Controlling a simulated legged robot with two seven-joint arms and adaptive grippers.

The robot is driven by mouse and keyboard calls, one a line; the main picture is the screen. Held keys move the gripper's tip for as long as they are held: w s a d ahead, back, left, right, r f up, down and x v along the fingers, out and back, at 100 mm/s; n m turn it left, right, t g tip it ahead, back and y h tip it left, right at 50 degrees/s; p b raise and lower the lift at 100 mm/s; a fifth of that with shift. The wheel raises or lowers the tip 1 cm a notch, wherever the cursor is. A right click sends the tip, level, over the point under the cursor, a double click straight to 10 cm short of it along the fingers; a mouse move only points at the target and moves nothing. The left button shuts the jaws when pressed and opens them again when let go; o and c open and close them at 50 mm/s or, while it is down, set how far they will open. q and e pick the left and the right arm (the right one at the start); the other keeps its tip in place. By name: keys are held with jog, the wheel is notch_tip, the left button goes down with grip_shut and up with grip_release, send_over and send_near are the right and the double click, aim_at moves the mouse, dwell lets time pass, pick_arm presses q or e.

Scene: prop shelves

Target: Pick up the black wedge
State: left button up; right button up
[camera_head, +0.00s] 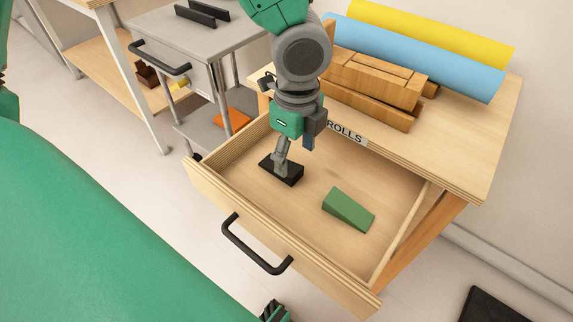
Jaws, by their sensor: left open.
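The black wedge (292,178) lies on the floor of the open wooden drawer, toward its left rear part. My left gripper (281,168) reaches down from above, its fingers at the wedge and covering part of it. The gripper is open; I cannot tell whether the fingers touch the wedge. A green wedge (348,209) lies apart from it, to the right in the same drawer.
The drawer front (270,232) has a black handle (255,246). Above it, the cabinet top holds wooden blocks (372,80), a blue roll (420,60) and a yellow roll (440,32). A grey cart (205,45) stands left of the cabinet. The drawer's right part has free room.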

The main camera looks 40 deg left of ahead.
aim_at(291, 169)
pick_arm(q)
jog(key=f+b, duration=0.1)
jog(key=f, duration=0.2)
jog(key=a+f+b, duration=0.1)
jog(key=f+b, duration=0.1)
jog(key=f, duration=0.1)
jog(key=shift+a, duration=0.1)
jog(key=shift+r, duration=0.15)
jog(key=c, duration=1.2)
